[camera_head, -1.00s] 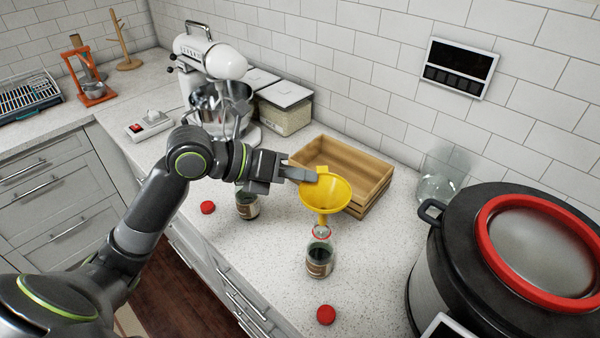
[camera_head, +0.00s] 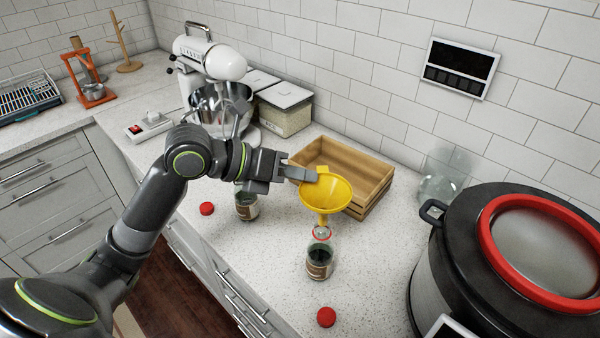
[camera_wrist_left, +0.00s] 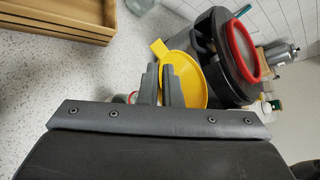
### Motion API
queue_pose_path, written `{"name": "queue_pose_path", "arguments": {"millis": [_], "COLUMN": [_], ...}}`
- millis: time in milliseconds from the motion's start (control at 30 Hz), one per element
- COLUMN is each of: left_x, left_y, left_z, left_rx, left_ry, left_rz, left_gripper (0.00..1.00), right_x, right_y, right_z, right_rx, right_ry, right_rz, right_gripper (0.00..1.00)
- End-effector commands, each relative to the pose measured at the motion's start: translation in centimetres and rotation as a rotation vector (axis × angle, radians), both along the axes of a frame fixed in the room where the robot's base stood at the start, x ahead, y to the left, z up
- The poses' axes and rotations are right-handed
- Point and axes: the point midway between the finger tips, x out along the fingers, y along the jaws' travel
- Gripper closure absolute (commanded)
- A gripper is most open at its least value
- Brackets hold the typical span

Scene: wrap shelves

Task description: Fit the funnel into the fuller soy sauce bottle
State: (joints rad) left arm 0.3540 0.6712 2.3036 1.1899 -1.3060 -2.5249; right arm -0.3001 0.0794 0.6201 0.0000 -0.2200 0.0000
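A yellow funnel (camera_head: 327,198) is held in my left gripper (camera_head: 308,175), which is shut on its rim. The funnel is upright, with its spout just above the open mouth of a glass bottle (camera_head: 320,258) of dark sauce; whether the spout tip enters the mouth is hard to tell. A second bottle (camera_head: 246,206) stands to the left, its top hidden behind my left arm. In the left wrist view the funnel (camera_wrist_left: 186,78) shows beside the fingers (camera_wrist_left: 160,84), which hide most of the bottle below. My right gripper is not in view.
Two red caps lie on the counter, one at left (camera_head: 207,208) and one in front (camera_head: 326,317). A wooden crate (camera_head: 372,190) stands behind the funnel. A black pot with a red-rimmed lid (camera_head: 480,215) fills the right. A glass jar (camera_head: 440,185) and a stand mixer (camera_head: 215,62) stand farther back.

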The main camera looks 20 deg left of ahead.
Motion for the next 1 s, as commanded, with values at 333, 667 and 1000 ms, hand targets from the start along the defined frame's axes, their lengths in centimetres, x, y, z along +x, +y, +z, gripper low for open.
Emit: {"name": "queue_pose_path", "arguments": {"millis": [333, 667, 1000], "left_x": [0.01, 0.00, 0.00], "left_y": [0.02, 0.01, 0.01], "left_z": [-0.17, 0.00, -0.04], "left_rx": [0.000, 0.000, 0.000], "left_ry": [0.000, 0.000, 0.000], "left_rz": [0.000, 0.000, 0.000], "left_gripper": [1.00, 1.00, 1.00], "right_x": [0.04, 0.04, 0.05], "right_y": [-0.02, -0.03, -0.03], "right_z": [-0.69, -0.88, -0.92], "right_rx": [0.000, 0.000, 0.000], "right_ry": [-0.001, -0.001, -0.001], "right_rz": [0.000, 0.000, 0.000], "right_gripper": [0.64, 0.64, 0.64]}}
